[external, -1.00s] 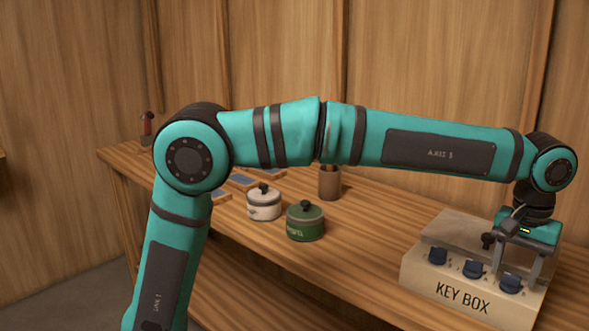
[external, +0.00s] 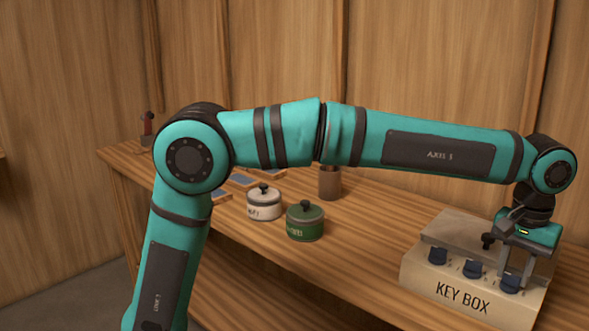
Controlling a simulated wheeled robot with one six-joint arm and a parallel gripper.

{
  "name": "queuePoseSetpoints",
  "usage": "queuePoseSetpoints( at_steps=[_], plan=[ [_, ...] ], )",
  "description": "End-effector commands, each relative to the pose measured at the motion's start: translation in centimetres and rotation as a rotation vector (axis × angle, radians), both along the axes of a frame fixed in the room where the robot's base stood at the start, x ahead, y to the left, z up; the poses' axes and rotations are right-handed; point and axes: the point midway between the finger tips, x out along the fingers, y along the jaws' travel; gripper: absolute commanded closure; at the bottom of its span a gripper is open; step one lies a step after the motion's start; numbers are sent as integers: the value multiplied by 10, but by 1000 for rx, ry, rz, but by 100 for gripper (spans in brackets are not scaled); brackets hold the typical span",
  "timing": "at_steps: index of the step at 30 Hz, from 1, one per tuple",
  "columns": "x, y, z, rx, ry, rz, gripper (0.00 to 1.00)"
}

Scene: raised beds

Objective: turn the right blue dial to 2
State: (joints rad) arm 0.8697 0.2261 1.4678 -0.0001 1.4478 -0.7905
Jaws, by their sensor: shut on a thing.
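The key box (external: 462,298) is a cream box with a sloped front and three blue dials in a row. The left blue dial (external: 438,256) and the middle blue dial (external: 473,269) are free. My gripper (external: 514,277) points down over the right end of the box. Its fingers are shut on the right blue dial (external: 511,285), which is partly hidden by them. The small marks around the dials are too small to read, so I cannot tell the right dial's setting.
A dark knob (external: 488,240) stands on the box behind the dials. A green lidded pot (external: 305,223), a white lidded pot (external: 263,205) and a brown cup (external: 330,183) stand on the wooden bench (external: 370,240), well left of the box. The bench between them is clear.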

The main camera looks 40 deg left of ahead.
Motion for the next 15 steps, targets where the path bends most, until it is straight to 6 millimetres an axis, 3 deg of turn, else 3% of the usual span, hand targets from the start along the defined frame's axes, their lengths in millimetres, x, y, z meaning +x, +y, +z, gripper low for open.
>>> queuePoseSetpoints(
  at_steps=[15],
  plan=[
    [0, -2, 1, -1, -1, -408, 92]
  ],
)
